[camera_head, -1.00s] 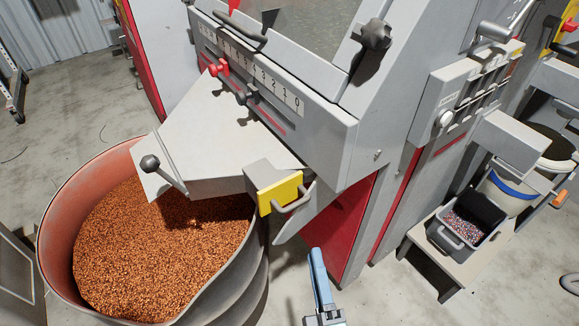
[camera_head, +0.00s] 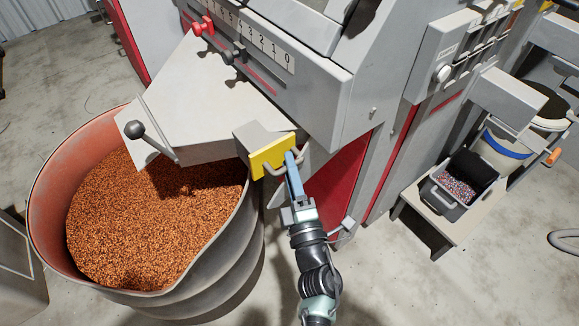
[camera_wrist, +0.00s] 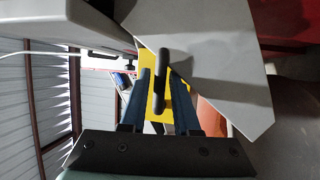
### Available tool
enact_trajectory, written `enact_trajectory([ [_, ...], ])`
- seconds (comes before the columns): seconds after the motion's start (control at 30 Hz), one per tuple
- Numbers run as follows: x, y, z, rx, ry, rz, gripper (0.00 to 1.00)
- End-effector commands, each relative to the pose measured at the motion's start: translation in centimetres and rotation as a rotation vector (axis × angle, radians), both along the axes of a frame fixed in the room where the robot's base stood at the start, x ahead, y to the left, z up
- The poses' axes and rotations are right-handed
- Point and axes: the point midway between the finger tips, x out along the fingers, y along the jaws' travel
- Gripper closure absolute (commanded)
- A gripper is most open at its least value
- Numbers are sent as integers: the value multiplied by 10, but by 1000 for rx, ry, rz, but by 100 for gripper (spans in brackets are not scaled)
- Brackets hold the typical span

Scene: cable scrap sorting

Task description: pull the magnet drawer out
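In the wrist view the yellow front (camera_wrist: 149,62) is straight ahead, and the dark handle (camera_wrist: 159,80) stands upright between my two fingers (camera_wrist: 161,88). Gaps show between the fingers and the handle, so the gripper is open around it. Whether a finger touches the handle is hard to see.
A large drum (camera_head: 36,190) of copper granules stands below the chute (camera_head: 195,105), left of the drawer. A black lever knob (camera_head: 134,130) sticks out from the chute. A low bench (camera_head: 425,205) with a grey bin (camera_head: 440,196) stands at right. Floor in front is open.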

Motion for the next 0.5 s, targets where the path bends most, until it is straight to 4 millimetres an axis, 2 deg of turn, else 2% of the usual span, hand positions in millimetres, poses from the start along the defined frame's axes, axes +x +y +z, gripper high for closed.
enact_trajectory([
  [0.33, 4, 1, 1, 1, 1, -1, 70],
  [0.5, 4, 1, 1, 1, 1, 0, 100],
])
